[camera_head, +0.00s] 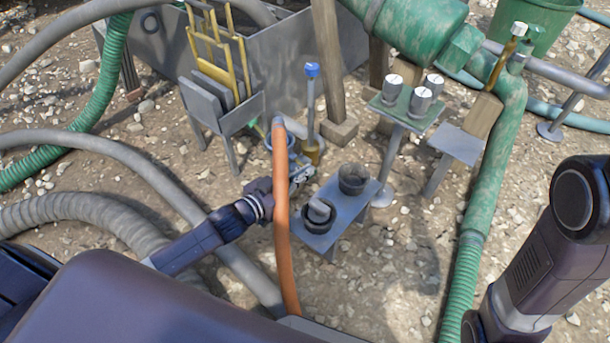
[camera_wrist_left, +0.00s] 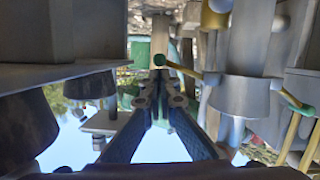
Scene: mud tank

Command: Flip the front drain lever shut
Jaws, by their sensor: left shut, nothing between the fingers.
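In the left wrist view a yellow drain lever (camera_wrist_left: 185,70) with a green knob sticks out sideways from a grey metal pipe. Its knob appears close to the tips of my left gripper (camera_wrist_left: 160,78); I cannot tell whether they touch. A second green-tipped lever (camera_wrist_left: 292,98) shows at the right of that view. I cannot tell for sure which is the front one. In the head view my left gripper (camera_head: 298,172) is by the blue-rimmed bucket, partly behind the orange hose. It is shut and empty. A small green tip (camera_head: 258,130) shows beside the hose. My right gripper is out of view.
The orange hose (camera_head: 281,230) crosses in front of my left wrist. A small stand (camera_head: 325,235) with dark cups is close to the gripper's right. A blue-topped post (camera_head: 311,95) rises behind it. The grey tank (camera_head: 275,65) is at the back.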

